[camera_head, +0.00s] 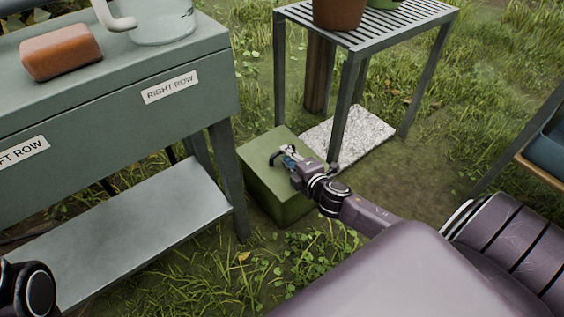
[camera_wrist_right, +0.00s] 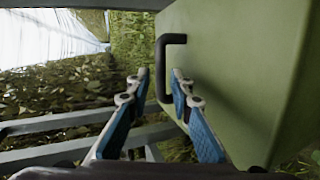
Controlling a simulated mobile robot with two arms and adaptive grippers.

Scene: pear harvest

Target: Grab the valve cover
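The valve cover appears to be the green box (camera_head: 262,172) on the grass between the table and the slatted stand. In the right wrist view, the green cover (camera_wrist_right: 235,60) fills the right side, with a black bar handle (camera_wrist_right: 172,39) on its face. My right gripper (camera_head: 283,157) is over the top of the box. In the wrist view, my right gripper (camera_wrist_right: 160,82) has its blue-padded fingers apart, with the handle between and beyond their tips. Contact with the handle cannot be told. My left gripper is out of view.
A green table (camera_head: 115,95) with row labels and a lower shelf (camera_head: 150,215) stands left of the box. An orange-brown block (camera_head: 60,52) lies on it. A slatted metal stand (camera_head: 400,22) with pots is behind, near a pale stone slab (camera_head: 365,130). Grass surrounds the box.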

